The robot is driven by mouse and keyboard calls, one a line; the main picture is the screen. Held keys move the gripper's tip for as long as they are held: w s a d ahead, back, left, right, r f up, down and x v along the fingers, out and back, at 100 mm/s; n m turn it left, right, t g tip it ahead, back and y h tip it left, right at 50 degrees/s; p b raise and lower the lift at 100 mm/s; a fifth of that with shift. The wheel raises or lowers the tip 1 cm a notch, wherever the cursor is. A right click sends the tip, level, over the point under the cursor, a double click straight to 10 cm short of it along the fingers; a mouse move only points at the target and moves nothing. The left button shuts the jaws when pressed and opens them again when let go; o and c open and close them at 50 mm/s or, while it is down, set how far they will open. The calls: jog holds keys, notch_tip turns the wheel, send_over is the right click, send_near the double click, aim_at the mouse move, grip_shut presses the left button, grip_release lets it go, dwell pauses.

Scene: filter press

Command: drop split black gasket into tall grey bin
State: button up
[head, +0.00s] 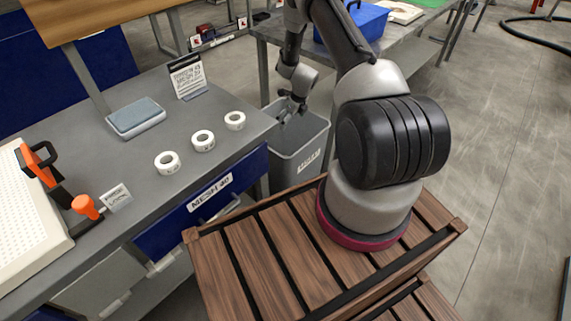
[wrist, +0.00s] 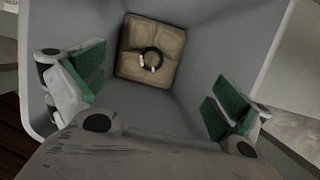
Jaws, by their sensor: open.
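The tall grey bin (head: 298,158) stands on the floor between the two benches in the head view. The wrist view looks down into it, with its grey inner wall (wrist: 215,45) around a tan bottom. A split black gasket (wrist: 158,53) lies on the bin's bottom, a dark ring with pale ends at its lower side. My gripper (wrist: 160,95) is open and empty over the bin's mouth, its green-padded fingers spread wide and apart from the gasket. In the head view my gripper (head: 290,108) is at the bin's top, its fingertips partly hidden.
The left bench (head: 100,175) holds several white tape rolls (head: 203,141), a grey-blue pad (head: 136,117), a sign (head: 188,76) and an orange-handled clamp (head: 38,165). Behind the bin, another bench carries a blue container (head: 358,24). Open floor (head: 500,150) lies to the right.

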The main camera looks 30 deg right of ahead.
jog(key=v, duration=1.2)
